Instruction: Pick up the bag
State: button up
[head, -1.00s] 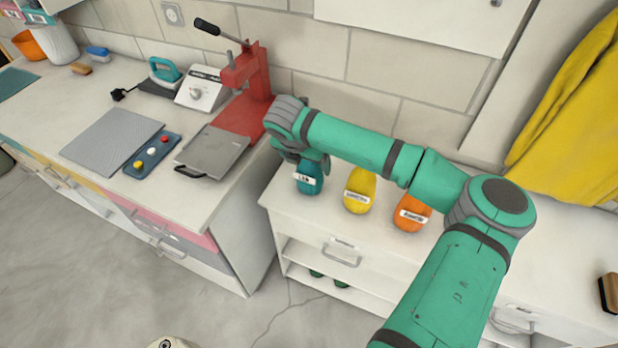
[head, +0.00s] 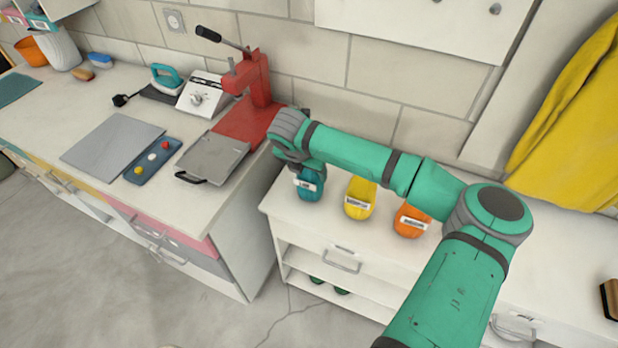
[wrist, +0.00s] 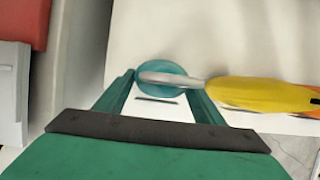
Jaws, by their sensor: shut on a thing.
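Yellow (head: 360,197) and orange (head: 411,220) labelled containers stand to the right on a white cabinet (head: 330,225). A red press (head: 252,92) and a grey plate (head: 213,155) sit on the counter at left. The cabinet top is clear in front.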

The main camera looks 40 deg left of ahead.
jog(key=s+d+r, duration=0.7)
jog(key=d+r, duration=0.4)
jog(key=r, duration=0.2)
jog(key=shift+s+d, duration=0.25)
jog(key=shift+d, duration=0.15)
jog(key=shift+a, duration=0.1)
